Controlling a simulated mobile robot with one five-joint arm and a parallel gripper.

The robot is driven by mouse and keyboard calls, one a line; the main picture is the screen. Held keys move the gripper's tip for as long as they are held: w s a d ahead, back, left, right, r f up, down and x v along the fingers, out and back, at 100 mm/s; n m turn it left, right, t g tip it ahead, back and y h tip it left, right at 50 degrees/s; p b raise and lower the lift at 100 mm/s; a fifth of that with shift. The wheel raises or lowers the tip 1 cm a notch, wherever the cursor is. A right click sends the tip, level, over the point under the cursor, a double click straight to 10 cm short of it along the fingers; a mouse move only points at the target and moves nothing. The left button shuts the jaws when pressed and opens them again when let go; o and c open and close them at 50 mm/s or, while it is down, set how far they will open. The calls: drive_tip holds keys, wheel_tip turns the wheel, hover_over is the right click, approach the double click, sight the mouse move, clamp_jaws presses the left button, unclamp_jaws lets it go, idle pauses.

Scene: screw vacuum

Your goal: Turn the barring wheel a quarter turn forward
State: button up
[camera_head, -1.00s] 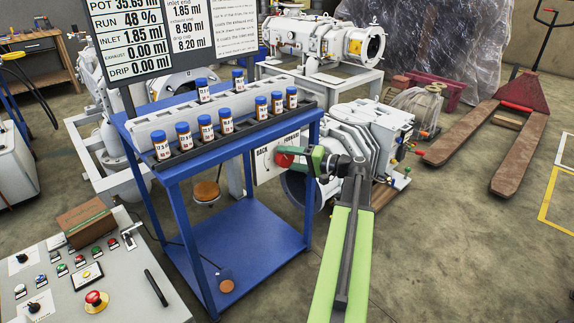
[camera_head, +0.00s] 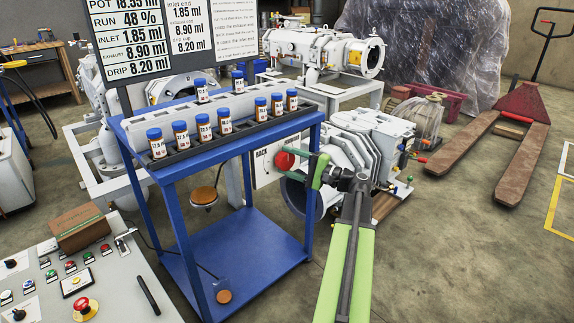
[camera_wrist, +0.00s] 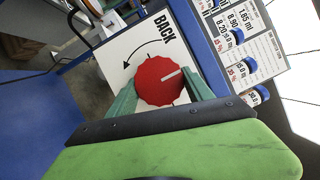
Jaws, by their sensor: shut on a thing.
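The barring wheel is a red scalloped knob (camera_head: 285,160) with a white pointer line, on a white plate (camera_head: 262,166) beside the blue cart. In the wrist view the red knob (camera_wrist: 158,82) sits between the two green fingers of my gripper (camera_wrist: 160,95), which is shut on it. The white line on the knob points to the right and slightly up in that view. The plate (camera_wrist: 112,78) shows the word BACK and a curved arrow. The head view shows my gripper (camera_head: 304,166) reaching the knob from the right, partly hiding the plate's right side.
A blue cart (camera_head: 235,262) carries a rack with several blue-capped bottles (camera_head: 204,127). A grey control panel (camera_head: 105,295) is at lower left. A white pump (camera_head: 370,150) stands behind my arm. A readings board (camera_head: 128,40) is above. Open floor (camera_head: 450,260) lies at the right.

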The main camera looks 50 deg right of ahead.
drive_tip(key=shift+d, duration=0.1)
drive_tip(key=o, duration=1.4)
drive_tip(key=shift+c, duration=0.2)
drive_tip(key=b+v, duration=0.1)
drive_tip(key=v, duration=1.6)
drive_tip(key=shift+s+b, duration=0.2)
drive_tip(key=shift+b, duration=0.2)
